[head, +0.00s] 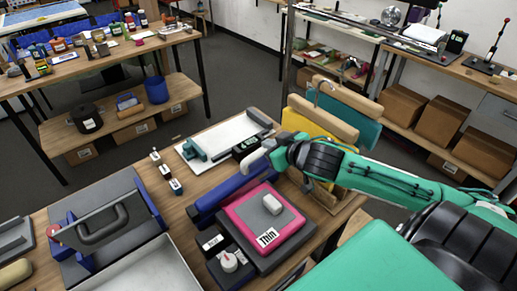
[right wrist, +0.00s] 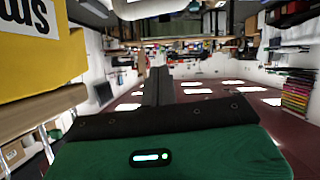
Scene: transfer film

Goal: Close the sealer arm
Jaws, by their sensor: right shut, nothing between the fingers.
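A long blue bar (head: 222,198), which looks like the sealer, lies on the workbench beside the pink pad. I cannot clearly make out its arm or how far it is open. My right gripper (head: 257,157) is just above the bar's far end and reaches in from the right. It is shut and empty; whether it touches the bar is unclear. Its dark fingers also show in the right wrist view (right wrist: 156,87). My left gripper is not in view.
A pink pad (head: 240,218) labelled "Thin" carries a pale block. A white board (head: 222,138) lies behind, and a grey and blue device with a handle (head: 103,224) stands left. Yellow and teal hanging pieces stand close to my right arm; the yellow one (right wrist: 40,50) shows in the wrist view.

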